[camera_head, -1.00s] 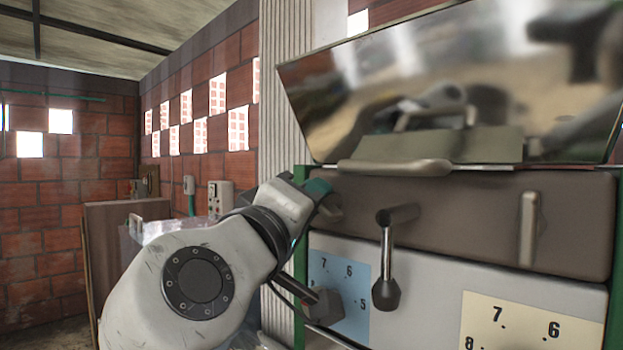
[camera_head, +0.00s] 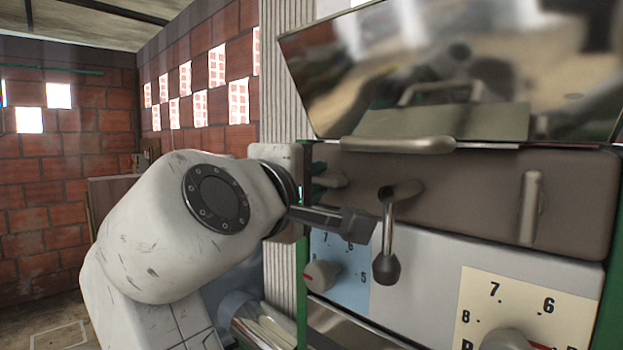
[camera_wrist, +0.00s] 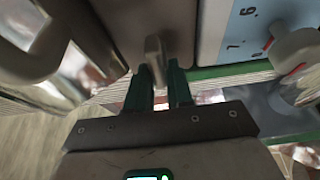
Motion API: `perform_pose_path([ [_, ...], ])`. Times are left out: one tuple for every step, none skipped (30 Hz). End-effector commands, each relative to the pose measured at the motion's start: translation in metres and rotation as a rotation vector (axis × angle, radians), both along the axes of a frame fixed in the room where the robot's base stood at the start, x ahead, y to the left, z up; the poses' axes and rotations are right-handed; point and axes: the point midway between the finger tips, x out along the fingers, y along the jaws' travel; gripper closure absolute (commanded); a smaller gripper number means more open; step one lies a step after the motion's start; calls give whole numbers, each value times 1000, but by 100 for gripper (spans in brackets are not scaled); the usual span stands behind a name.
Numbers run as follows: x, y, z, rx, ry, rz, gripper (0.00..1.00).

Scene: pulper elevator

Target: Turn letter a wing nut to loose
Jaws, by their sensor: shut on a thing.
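A grey wing nut (camera_head: 332,179) sits at the left end of the brown panel (camera_head: 460,200). No letter is legible on it. In the wrist view the nut (camera_wrist: 154,48) stands between the dark green fingertips of my gripper (camera_wrist: 159,80). My gripper is shut on it. In the head view my gripper (camera_head: 318,180) reaches the nut from the left, and my wrist partly hides the fingers. A second upright grey wing nut (camera_head: 530,207) sits at the panel's right end, apart from my gripper.
A lever with a dark knob (camera_head: 387,268) sticks out right of the gripped nut. Below are a blue dial plate (camera_head: 352,290) with a pale knob (camera_head: 321,275) and a cream dial plate (camera_head: 550,310). A shiny hopper (camera_head: 470,75) leans above. A brick wall is behind left.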

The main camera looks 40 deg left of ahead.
Motion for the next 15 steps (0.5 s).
perform_pose_path([
  [-1, 1, -1, -6, 1, 3, 100],
  [-1, 1, -1, -7, 1, 3, 100],
  [-1, 1, -1, -8, 2, 3, 100],
  [-1, 1, -1, -9, 1, 2, 100],
  [-1, 1, -1, -9, 1, 2, 100],
  [-1, 1, -1, -9, 1, 2, 100],
  [-1, 1, -1, -8, 2, 2, 100],
  [-1, 1, -1, -8, 2, 2, 100],
  [-1, 1, -1, -8, 2, 2, 100],
  [-1, 1, -1, -8, 2, 2, 100],
  [-1, 1, -1, -8, 2, 2, 100],
  [-1, 1, -1, -8, 2, 2, 100],
  [-1, 1, -1, -8, 2, 2, 77],
  [0, 1, -1, -8, 2, 2, 74],
  [0, 1, -1, -8, 2, 2, 70],
])
